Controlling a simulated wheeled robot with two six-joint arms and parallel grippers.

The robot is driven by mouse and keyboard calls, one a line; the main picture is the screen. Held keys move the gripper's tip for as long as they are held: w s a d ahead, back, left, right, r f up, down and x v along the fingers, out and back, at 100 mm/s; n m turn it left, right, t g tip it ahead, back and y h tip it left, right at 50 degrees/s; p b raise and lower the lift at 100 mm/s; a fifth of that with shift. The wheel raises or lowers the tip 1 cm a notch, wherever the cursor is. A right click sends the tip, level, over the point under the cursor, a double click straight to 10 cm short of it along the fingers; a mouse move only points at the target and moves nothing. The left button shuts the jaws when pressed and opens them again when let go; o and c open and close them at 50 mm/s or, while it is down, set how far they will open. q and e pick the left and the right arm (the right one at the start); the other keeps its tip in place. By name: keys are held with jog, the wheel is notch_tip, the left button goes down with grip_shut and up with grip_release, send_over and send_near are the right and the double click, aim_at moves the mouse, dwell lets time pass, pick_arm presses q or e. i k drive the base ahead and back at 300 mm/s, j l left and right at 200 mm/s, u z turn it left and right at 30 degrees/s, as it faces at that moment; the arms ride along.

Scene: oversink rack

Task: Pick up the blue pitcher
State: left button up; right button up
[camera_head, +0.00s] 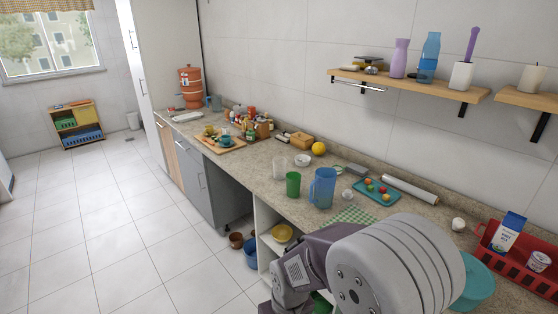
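One of my arms fills the lower right of the head view, in front of and below the pitcher. Neither of my grippers shows, and nothing is seen touching the pitcher.
A blue tray (390,196) with small coloured items and a white roll (409,189) lie right of the pitcher. A green checked cloth (352,215) lies in front. A wall shelf (408,84) holds vases. A red basket (517,268) sits at right.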

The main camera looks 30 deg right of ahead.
aim_at(324, 183)
jog(key=i, duration=2.65)
jog(key=z, duration=2.8)
